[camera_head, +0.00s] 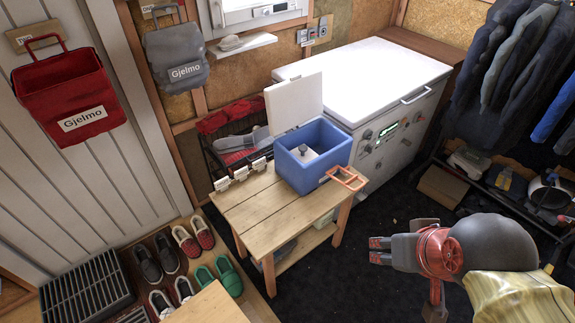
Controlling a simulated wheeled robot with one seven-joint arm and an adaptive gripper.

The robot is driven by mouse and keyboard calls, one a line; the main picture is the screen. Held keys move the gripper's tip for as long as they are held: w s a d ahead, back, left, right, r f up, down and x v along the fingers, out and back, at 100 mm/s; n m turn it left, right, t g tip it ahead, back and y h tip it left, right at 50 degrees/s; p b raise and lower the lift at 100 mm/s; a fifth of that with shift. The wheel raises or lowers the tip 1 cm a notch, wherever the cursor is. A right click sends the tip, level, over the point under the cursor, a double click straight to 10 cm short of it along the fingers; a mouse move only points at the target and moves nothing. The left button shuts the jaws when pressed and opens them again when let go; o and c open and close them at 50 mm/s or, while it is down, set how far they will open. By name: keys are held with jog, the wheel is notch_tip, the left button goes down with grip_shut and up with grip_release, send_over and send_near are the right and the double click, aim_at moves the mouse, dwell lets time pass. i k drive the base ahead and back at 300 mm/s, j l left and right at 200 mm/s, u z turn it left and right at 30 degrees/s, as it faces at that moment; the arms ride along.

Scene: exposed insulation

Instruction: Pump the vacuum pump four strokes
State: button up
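A blue box (327,140) stands on the small wooden table, with its white lid (294,103) raised at the back. Inside it is a pale piece with a small grey knob (303,149) on top, which may be the vacuum pump; I cannot tell for sure. An orange handle (346,179) sticks out at the box's front right. My gripper (380,250) is at the lower right, over the dark floor, apart from the table and box. It holds nothing that I can see. Whether its fingers are open or shut is unclear.
The wooden table (262,220) has bare top at its front left, with small white clips (240,174) along its back left edge. A white chest (372,70) stands behind. Shoes (160,258) and a dark grate (88,290) lie left. Dark carpet (335,275) is clear between table and gripper.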

aim_at(303, 149)
jog(key=i+l+u, duration=0.4)
jog(key=l+u, duration=0.15)
jog(key=l, duration=0.15)
jog(key=i+l+u, duration=0.15)
jog(key=l+u, duration=0.15)
jog(key=l, duration=0.1)
